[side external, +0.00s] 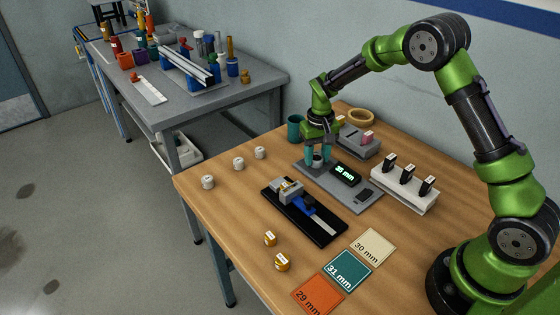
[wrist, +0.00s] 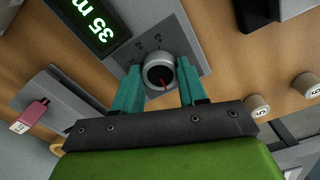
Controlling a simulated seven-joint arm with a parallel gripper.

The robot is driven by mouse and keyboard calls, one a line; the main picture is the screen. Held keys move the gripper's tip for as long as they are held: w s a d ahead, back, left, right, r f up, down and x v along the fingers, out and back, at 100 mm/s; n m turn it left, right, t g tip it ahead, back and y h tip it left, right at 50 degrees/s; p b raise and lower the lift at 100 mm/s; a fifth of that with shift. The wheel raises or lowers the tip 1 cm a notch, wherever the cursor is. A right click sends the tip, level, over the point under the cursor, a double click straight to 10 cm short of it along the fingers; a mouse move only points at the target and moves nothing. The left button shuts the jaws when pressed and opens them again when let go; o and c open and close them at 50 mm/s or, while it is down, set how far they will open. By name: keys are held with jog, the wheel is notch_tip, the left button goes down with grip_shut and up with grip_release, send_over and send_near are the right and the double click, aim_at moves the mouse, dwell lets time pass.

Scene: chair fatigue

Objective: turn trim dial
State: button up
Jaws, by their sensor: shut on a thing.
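The trim dial (wrist: 159,74) is a round grey knob with a red pointer line on a grey panel (wrist: 178,28). In the wrist view my gripper (wrist: 159,80) has its two teal fingers on either side of the dial, shut on it. In the side view my gripper (side external: 318,158) points down over the far left end of the grey panel (side external: 370,202), and the dial is partly hidden between the fingers. A display (side external: 345,174) beside the dial glows green; it also shows in the wrist view (wrist: 90,22), reading 35 m with the rest cut off.
A black fixture with a blue slide (side external: 304,210) stands in front of the panel. A white rack (side external: 404,190) with black pieces is to the right, and a teal cup (side external: 295,128) and grey block (side external: 358,142) are behind. Labelled cards (side external: 347,271) lie near the front edge.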

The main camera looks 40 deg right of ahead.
aim_at(319, 161)
jog(key=o, duration=1.1)
jog(key=shift+c, duration=0.2)
notch_tip(319, 161, up, 17)
jog(key=s+a+r+t, duration=0.2)
jog(key=s, duration=0.6)
jog(key=s+a+r+t+y, duration=0.1)
jog(key=s+a+r+t, duration=0.1)
jog(key=s, duration=0.6)
jog(key=s+a+r+t+y, duration=0.1)
jog(key=s+a+r+t, duration=0.1)
jog(key=s, duration=0.6)
jog(key=shift+a+t, duration=0.6)
jog(key=shift+a, duration=0.1)
